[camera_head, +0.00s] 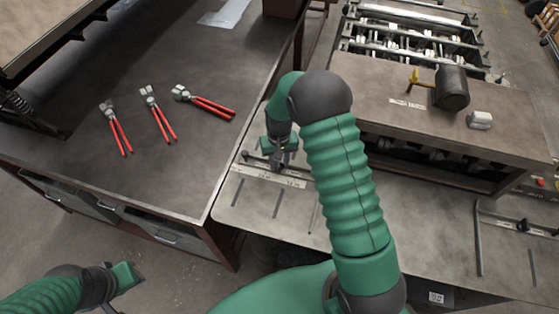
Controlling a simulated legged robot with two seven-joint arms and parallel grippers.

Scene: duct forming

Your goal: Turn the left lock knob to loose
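My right arm reaches over the metal machine table (310,226). Its gripper (280,163) points down at the left gauge bar (266,174), which carries a printed scale. The left lock knob cannot be made out; the gripper covers that part of the bar. Whether the fingers touch or hold anything there is too small to tell. A matching gauge with a dark knob (523,225) sits at the table's right side. My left gripper (126,282) hangs low at the bottom left, over the floor and away from the machine; its fingers are not clear.
A dark workbench (100,175) at the left holds three red-handled hand tools (160,116). The machine's raised bed (400,125) stands behind the table, with a black cylinder (452,88), a yellow handle (414,82) and a grey block (479,120) on top.

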